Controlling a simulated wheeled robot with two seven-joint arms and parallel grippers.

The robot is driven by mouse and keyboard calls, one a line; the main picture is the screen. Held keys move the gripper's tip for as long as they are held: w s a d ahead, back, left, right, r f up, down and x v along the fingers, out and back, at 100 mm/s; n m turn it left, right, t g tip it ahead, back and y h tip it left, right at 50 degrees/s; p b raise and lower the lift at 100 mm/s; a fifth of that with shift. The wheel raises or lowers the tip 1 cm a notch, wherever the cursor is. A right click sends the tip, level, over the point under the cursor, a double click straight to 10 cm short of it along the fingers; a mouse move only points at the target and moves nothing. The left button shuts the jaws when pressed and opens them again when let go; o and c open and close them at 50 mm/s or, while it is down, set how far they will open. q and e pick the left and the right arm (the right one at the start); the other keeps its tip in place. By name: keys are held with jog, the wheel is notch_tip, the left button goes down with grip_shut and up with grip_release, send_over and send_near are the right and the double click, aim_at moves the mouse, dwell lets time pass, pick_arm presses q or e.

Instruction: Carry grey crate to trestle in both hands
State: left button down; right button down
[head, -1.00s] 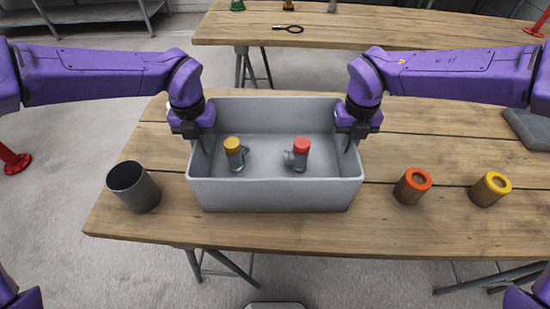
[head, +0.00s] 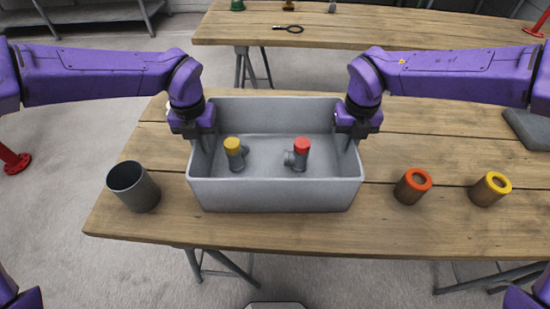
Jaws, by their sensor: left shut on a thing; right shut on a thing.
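The grey crate (head: 275,196) is on the near wooden table, its long side facing me. Inside it stand a grey fitting with a yellow cap (head: 234,153) and a grey fitting with a red cap (head: 299,153). My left gripper (head: 203,142) is shut on the crate's left wall. My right gripper (head: 347,142) is shut on its right wall. The fingertips are partly hidden by the walls. A wooden-topped trestle (head: 350,30) stands beyond the near table.
On the near table (head: 300,236), a dark grey cup (head: 134,187) stands left of the crate. An orange-topped cylinder (head: 413,186) and a yellow-topped cylinder (head: 490,189) stand right of it. A black ring-ended tool (head: 289,29) lies on the far trestle. A gap of floor separates the tables.

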pick_arm(q)
jog(key=shift+w+r, duration=0.1)
jog(key=shift+w, duration=0.05)
pick_arm(e)
jog(key=shift+w+r, duration=0.15)
